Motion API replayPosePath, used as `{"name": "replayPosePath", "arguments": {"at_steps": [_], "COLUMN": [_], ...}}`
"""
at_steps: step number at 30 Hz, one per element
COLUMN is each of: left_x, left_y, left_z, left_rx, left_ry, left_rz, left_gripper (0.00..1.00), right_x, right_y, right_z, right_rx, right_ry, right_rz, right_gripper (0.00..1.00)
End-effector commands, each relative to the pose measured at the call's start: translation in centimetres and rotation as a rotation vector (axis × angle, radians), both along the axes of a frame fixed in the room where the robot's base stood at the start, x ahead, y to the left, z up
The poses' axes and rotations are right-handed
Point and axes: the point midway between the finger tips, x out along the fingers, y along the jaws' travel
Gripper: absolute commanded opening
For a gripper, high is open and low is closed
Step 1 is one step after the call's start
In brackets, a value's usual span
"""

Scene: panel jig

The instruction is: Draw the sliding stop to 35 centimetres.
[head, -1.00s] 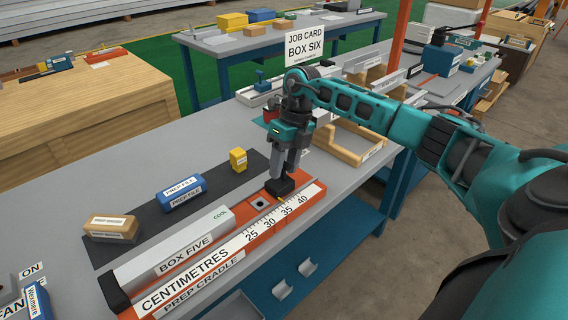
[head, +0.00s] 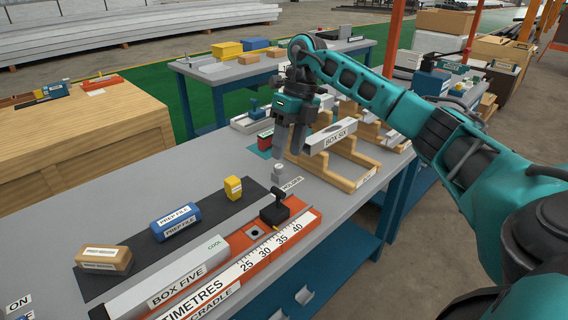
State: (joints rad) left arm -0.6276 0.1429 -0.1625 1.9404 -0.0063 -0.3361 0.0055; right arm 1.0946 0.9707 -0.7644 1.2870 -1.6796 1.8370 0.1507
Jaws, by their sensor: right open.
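The sliding stop (head: 275,211) is a black block with an upright knob on the orange cradle (head: 318,216). It sits near the right end, beside the 35 to 40 part of the white centimetre scale (head: 258,259). Its exact reading cannot be told. A silver bar marked BOX FIVE (head: 185,277) lies in the cradle to the left of the stop. My right gripper (head: 287,156) points down, open and empty, beyond the stop and apart from it, over a small grey cylinder (head: 278,173). My left gripper is not in view.
A bar marked BOX SIX (head: 332,136) rests on a wooden stand (head: 362,174) close right of my right gripper. A yellow block (head: 233,188), a blue block (head: 176,222) and a tan block (head: 103,260) are on the dark mat (head: 128,245). Grey tabletop lies bare behind the mat.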

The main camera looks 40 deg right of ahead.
Motion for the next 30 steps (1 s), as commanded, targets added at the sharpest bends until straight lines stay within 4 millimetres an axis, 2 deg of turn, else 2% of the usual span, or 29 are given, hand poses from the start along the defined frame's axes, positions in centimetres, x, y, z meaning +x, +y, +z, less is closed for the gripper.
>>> {"name": "replayPosePath", "arguments": {"at_steps": [3,12,14,17,20,23,24,27,30], "left_x": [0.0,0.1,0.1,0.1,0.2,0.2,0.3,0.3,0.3], "left_y": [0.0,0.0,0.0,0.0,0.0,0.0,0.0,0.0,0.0], "left_z": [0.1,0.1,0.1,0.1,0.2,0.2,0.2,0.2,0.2], "left_rx": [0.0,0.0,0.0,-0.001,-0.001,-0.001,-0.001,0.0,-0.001], "left_ry": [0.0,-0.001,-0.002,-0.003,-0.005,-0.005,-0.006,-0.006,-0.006], "left_rz": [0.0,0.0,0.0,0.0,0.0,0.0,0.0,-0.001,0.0], "left_gripper": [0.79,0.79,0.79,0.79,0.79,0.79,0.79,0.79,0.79], "right_x": [0.0,0.0,0.1,0.7,1.8,2.9,3.1,3.2,2.9], "right_y": [-0.2,-0.3,-0.1,1.6,5.8,12.2,14.8,20.7,25.3], "right_z": [0.8,0.9,0.8,0.1,-1.3,-2.4,-2.5,-2.0,-0.5], "right_rx": [0.0,0.0,0.003,0.045,0.156,0.345,0.434,0.662,0.89], "right_ry": [-0.001,0.0,-0.002,-0.033,-0.109,-0.216,-0.258,-0.351,-0.424], "right_rz": [0.0,0.0,0.002,0.024,0.068,0.101,0.103,0.074,-0.007], "right_gripper": [0.48,0.47,0.41,0.31,0.22,0.12,0.08,0.0,0.0]}}
